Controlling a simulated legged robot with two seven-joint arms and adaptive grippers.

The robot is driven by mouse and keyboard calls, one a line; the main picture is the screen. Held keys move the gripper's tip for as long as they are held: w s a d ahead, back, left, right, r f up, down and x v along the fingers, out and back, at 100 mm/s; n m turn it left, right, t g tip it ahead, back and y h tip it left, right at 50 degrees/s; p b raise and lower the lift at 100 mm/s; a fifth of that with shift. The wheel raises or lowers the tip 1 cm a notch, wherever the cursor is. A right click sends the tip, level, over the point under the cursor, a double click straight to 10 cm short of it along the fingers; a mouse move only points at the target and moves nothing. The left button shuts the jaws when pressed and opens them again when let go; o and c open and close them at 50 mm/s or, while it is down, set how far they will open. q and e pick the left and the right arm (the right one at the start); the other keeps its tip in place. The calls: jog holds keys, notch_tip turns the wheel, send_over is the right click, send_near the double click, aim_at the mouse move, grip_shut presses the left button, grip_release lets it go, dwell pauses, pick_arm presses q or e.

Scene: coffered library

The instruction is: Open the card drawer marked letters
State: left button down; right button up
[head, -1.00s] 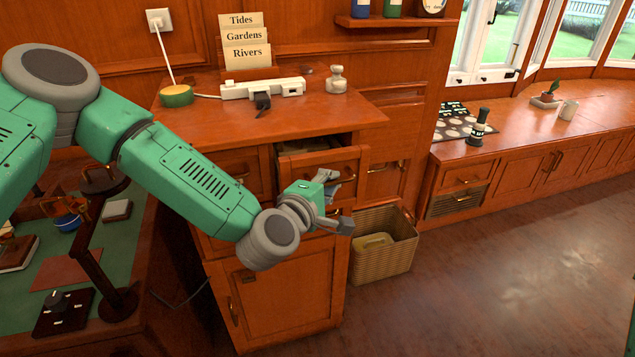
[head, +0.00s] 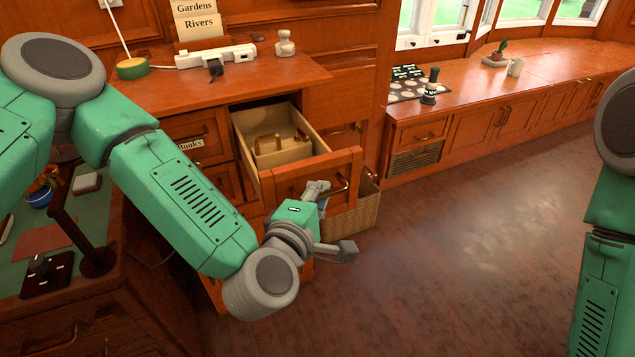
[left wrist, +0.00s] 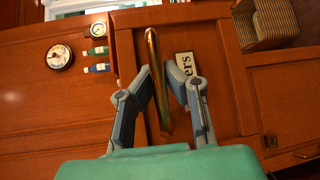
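The card drawer (head: 262,176) stands pulled far out of the wooden cabinet, its pale inside showing. Its brass handle (left wrist: 155,60) runs between the fingers of my left gripper (left wrist: 160,70), which look closed on it. A white label (left wrist: 186,66) beside the handle is partly hidden by a finger; only "ers" reads. In the head view my left gripper (head: 318,189) is at the drawer front. My right arm (head: 605,220) shows at the right edge; its gripper is out of view.
A drawer marked Books (head: 190,144) is shut to the left. A wicker basket (head: 352,212) stands on the floor behind the open drawer front. A desk with a green top (head: 25,260) is at the left. The floor to the right is clear.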

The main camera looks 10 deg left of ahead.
pick_arm(q)
jog(key=shift+f, duration=0.15)
jog(key=c, duration=1.6)
grip_release()
jog(key=shift+a, duration=0.15)
jog(key=shift+s, duration=0.15)
jog(key=v, duration=0.7)
